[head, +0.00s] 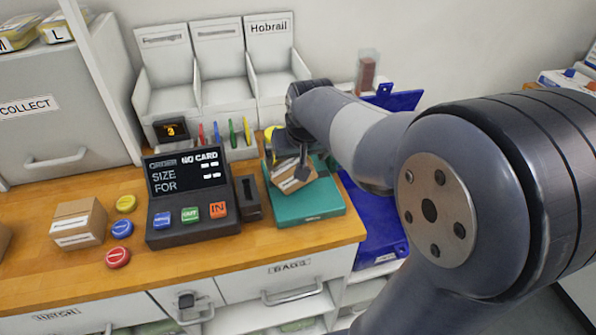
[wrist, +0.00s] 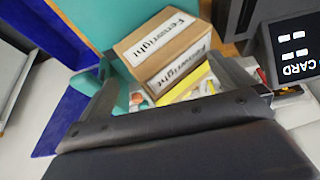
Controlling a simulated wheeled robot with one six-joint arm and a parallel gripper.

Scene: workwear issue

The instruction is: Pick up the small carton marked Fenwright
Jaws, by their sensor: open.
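The small carton marked Fenwright (wrist: 160,45) is a brown cardboard box with white labels on two faces, readable in the wrist view. In the head view the carton (head: 288,184) sits on a teal mat or tray (head: 310,208) on the wooden counter, partly hidden by my gripper. My gripper (head: 290,160) is over the carton from behind. In the wrist view my gripper (wrist: 165,88) is open, its two fingers apart with the carton near and beyond their tips. I cannot tell whether a finger touches it.
A dark card terminal (head: 190,200) with coloured buttons stands left of the teal surface. Another carton (head: 78,223) and loose coloured discs (head: 121,229) lie further left. White bins (head: 222,75), one labelled Hobrail, stand behind. A blue bin (head: 375,225) is at the right, below the counter edge.

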